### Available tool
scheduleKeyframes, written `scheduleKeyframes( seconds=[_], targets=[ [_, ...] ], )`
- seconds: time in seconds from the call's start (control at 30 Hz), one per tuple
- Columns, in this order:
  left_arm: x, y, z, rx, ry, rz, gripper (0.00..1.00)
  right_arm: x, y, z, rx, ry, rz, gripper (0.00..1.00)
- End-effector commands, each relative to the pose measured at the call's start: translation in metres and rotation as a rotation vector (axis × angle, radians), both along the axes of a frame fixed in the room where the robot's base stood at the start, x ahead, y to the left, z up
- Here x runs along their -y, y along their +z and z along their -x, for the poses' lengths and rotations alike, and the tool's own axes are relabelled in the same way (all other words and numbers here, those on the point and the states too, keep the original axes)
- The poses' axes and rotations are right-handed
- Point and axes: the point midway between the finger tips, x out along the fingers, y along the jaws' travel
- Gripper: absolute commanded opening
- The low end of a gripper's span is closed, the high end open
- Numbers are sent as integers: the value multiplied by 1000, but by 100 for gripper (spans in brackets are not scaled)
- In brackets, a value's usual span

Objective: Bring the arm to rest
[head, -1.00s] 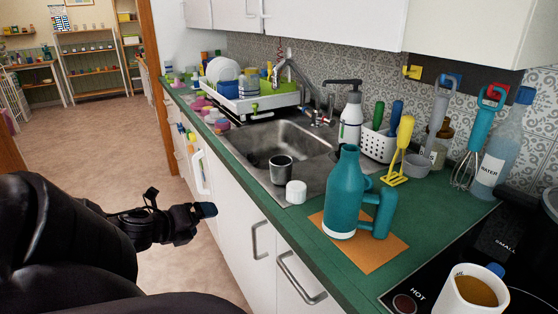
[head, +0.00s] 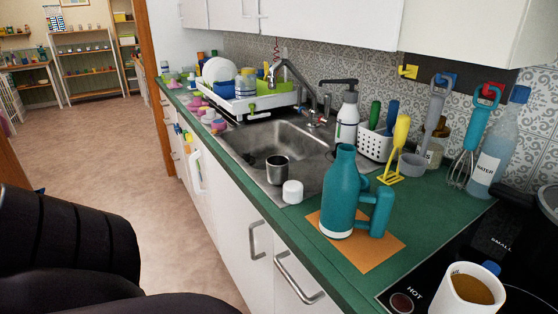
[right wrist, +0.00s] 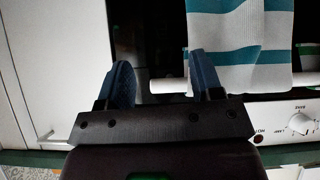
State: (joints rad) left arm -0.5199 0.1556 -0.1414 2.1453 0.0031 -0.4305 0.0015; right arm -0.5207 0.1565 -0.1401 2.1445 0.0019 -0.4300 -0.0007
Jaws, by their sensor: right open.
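My left arm is a black bulk in the lower left of the head view. Only a small blue bit, which looks like a fingertip of my left gripper (head: 39,190), shows above it; the rest of that gripper is hidden. My right gripper (right wrist: 161,62) is open in the right wrist view, its two blue fingers apart with nothing between them. It is in front of a dark oven front, with a white bar handle (right wrist: 165,85) behind it. A white and teal striped towel (right wrist: 240,45) hangs beside the right finger. My right gripper does not show in the head view.
A mug (head: 467,289) stands by the hob. Cabinet handles (head: 297,278) stick out. The floor (head: 110,135) at left is clear.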

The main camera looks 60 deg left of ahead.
Motion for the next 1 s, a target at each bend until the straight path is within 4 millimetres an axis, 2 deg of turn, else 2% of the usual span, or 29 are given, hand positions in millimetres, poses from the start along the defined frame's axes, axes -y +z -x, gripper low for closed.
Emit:
scheduleKeyframes(
  seconds=[0.17, 0.27, 0.4, 0.53, 0.7, 0.87, 1.0],
  targets=[
    [-1, 4, -1, 6, 0, -2, 90, 0, 5, -2, 9, 1, -1, 60],
    [-1, 14, -4, 24, 2, -3, 90, 0, 17, -8, 32, 0, -1, 60],
    [-2, 36, -7, 55, 6, -3, 90, 0, 45, -17, 80, 0, -1, 60],
    [-3, 57, -9, 78, 12, -1, 90, 1, 63, -16, 95, -6, -1, 60],
    [-3, 68, -7, 88, 16, 1, 90, 2, 64, -3, 77, -19, -6, 60],
    [-3, 55, 2, 61, 23, 2, 90, 1, 53, 5, 54, -28, -11, 60],
    [-4, 53, 4, 55, 23, 2, 90, 1, 53, 3, 57, -27, -12, 60]
  ],
)
